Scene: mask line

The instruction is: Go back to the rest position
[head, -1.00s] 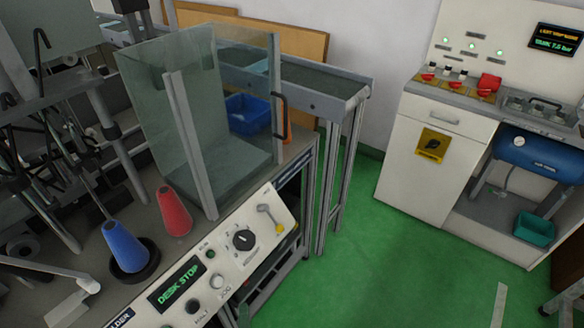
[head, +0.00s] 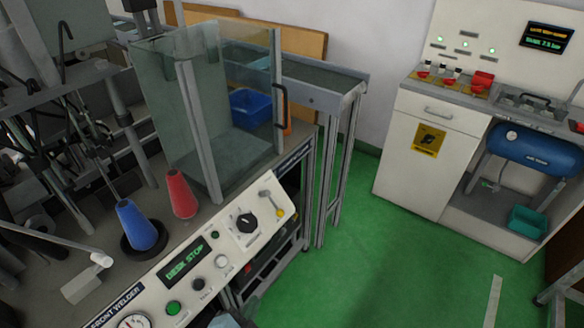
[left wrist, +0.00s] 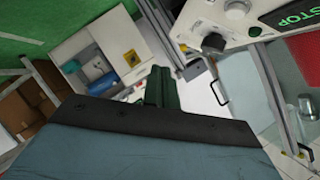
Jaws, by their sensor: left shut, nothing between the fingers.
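My left gripper (left wrist: 158,86) shows in the left wrist view as dark fingers pressed together past the dark edge of my own wrist. It is shut and empty, and nothing touches its tips that I can see. In the head view only a grey-blue piece of what looks like my left arm shows at the bottom edge, in front of the welder panel (head: 205,262). My right gripper is in neither view.
A blue cone (head: 136,226) and a red cone (head: 180,195) stand on the machine bench beside a glass guard (head: 232,110). A white cabinet (head: 405,165) with a blue tank (head: 535,152) stands at right. Green floor (head: 400,265) between is clear.

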